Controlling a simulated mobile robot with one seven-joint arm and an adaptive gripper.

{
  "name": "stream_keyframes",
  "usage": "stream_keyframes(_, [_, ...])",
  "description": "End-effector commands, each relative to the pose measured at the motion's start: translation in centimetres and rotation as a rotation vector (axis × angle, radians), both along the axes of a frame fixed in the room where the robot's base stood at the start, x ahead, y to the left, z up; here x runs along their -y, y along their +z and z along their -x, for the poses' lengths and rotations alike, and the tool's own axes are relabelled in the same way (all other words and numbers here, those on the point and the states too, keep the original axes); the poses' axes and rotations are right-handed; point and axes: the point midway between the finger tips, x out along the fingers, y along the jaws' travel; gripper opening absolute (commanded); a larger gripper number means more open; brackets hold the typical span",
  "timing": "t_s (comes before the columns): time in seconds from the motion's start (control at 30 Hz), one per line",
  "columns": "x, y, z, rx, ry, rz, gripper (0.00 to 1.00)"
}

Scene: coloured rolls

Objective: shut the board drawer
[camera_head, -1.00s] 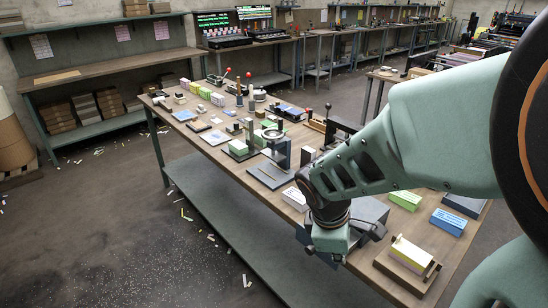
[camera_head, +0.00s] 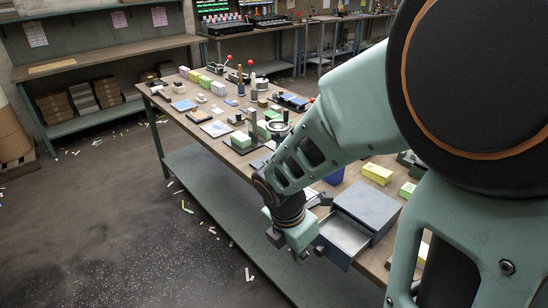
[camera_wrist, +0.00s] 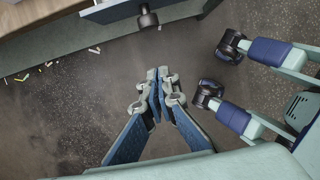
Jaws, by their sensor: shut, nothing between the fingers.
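The board drawer (camera_head: 343,238) sticks out, open, from the front of a grey box (camera_head: 369,207) on the workbench. Its tray looks empty in the part I see. In the wrist view the drawer front (camera_wrist: 108,10) crosses the top edge, with a dark round knob (camera_wrist: 148,19) on it. My gripper (camera_wrist: 160,76) is shut and empty, apart from the knob and below it in that view. In the head view my gripper (camera_head: 296,240) hangs off the bench's front edge, just left of the drawer; its fingertips are hard to make out there.
The workbench (camera_head: 222,152) carries several blocks, small tools and a hand-wheel press (camera_head: 278,127) left of the box. A yellow block (camera_head: 377,173) and a green block (camera_head: 407,189) stand behind the box. Open floor (camera_head: 130,230) lies in front of the bench.

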Motion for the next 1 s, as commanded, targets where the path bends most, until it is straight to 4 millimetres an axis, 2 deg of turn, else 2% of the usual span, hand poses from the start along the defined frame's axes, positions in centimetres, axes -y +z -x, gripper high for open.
stream_keyframes(0.03, [0.3, -1.6, 0.0, -0.005, 0.0, 0.001, 0.0])
stream_keyframes(0.2, [1.0, -4.5, -0.7, -0.003, 0.0, 0.0, 0.0])
stream_keyframes(0.27, [2.0, -3.9, -1.4, 0.001, -0.005, -0.001, 0.0])
stream_keyframes(0.43, [3.5, -3.9, -2.5, 0.001, -0.002, -0.002, 0.0])
stream_keyframes(1.0, [4.6, -3.7, -3.4, 0.0, -0.002, -0.001, 0.0])
